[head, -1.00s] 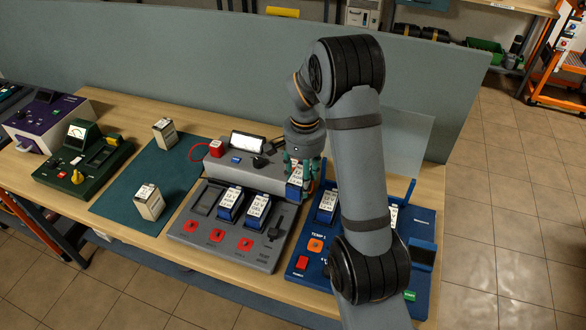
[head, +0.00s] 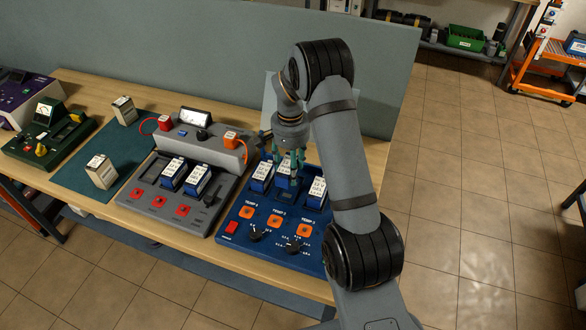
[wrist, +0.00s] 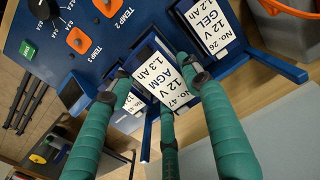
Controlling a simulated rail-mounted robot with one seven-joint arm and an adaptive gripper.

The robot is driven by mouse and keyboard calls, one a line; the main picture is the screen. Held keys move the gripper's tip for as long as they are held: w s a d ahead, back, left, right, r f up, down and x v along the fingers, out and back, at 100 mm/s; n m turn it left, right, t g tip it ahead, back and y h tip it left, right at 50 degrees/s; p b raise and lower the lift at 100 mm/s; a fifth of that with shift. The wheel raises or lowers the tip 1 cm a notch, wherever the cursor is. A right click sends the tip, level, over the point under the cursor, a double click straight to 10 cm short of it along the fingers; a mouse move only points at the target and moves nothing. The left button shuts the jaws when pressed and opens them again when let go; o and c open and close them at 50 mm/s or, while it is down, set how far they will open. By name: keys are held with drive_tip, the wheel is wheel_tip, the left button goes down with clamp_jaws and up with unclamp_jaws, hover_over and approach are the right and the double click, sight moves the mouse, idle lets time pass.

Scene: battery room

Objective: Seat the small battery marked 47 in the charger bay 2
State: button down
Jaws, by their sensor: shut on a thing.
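My gripper (head: 290,158) is shut on the small battery marked 47 (head: 286,178), a blue case with a white top label. In the wrist view the label on battery 47 (wrist: 166,78) reads "No. 47, 12 V AGM, 1.3 Ah", with green fingers around it. The battery is at the middle bay of the blue charger (head: 240,212), behind the TEMP 2 button. How deep it sits is hidden. Battery 26 (wrist: 208,25) is in the bay on one side, left in the head view. Another battery (head: 317,188) stands in the bay on the other side, behind TEMP 3.
A grey tester (head: 150,190) with two blue batteries stands left of the charger. Two pale batteries (head: 101,172) stand on a green mat (head: 75,180). A clear panel and grey partition (head: 375,85) rise behind.

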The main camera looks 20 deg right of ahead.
drive_tip(key=shift+s+d+f+b, duration=0.1)
drive_tip(key=shift+d+f+b, duration=0.15)
drive_tip(key=shift+f, duration=0.15)
drive_tip(key=shift+s+d+f+b, duration=0.1)
drive_tip(key=shift+f+b, duration=0.15)
drive_tip(key=shift+f, duration=0.15)
wheel_tip(320, 180, down, 2)
drive_tip(key=shift+w+a+f+b, duration=0.15)
drive_tip(key=shift+f+b, duration=0.1)
drive_tip(key=shift+b, duration=0.6)
drive_tip(key=shift+f, duration=0.35)
drive_tip(key=shift+b, duration=0.55)
drive_tip(key=shift+f+b, duration=0.55)
drive_tip(key=shift+f, duration=0.05)
drive_tip(key=c, duration=1.2)
unclamp_jaws()
drive_tip(key=shift+s, duration=0.2)
drive_tip(key=shift+o, duration=0.2)
drive_tip(key=shift+r+p, duration=3.9)
drive_tip(key=shift+r, duration=1.65)
drive_tip(key=shift+f, duration=0.1)
